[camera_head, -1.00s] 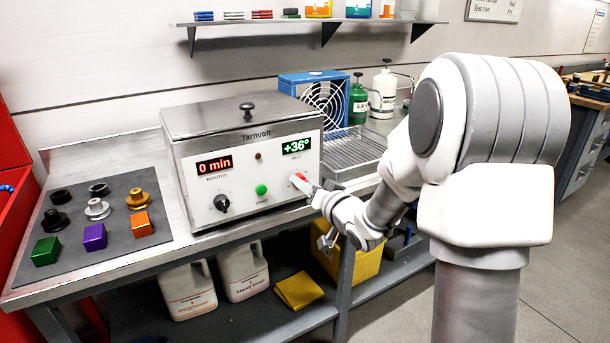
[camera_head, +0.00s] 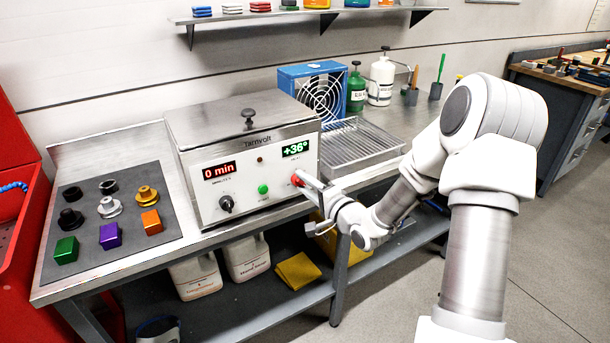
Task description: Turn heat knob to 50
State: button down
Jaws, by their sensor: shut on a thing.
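The heat knob (camera_head: 296,180) is red and sits at the right of the front panel of the Tarnvolt machine (camera_head: 240,205), below the heat display (camera_head: 295,148). The display reads +36° in green. My gripper (camera_head: 303,179) is at the panel from the right, shut on the heat knob; its fingers hide part of the knob, so its pointer cannot be read. The minutes display (camera_head: 219,170) reads 0 min in red, above a black knob (camera_head: 226,203). A green button (camera_head: 263,189) lies between the knobs.
A grey mat (camera_head: 140,244) with several knobs and coloured blocks lies left of the machine. A wire rack (camera_head: 360,146) and a blue fan (camera_head: 318,92) stand to the right and behind. A red cabinet is at far left.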

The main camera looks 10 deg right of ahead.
jog(key=shift+w+r+m+t+y+p, duration=0.1)
jog(key=shift+m+t+y+p, duration=0.2)
jog(key=shift+m+p, duration=2.6)
jog(key=shift+m+b, duration=0.7)
jog(key=shift+m, duration=0.1)
jog(key=shift+c, duration=2.4)
grip_release()
jog(key=shift+f, duration=0.2)
jog(key=shift+s+d, duration=0.2)
jog(key=shift+s, duration=0.2)
jog(key=v, duration=1.6)
jog(key=shift+s+d, duration=0.1)
jog(key=shift+s, duration=0.2)
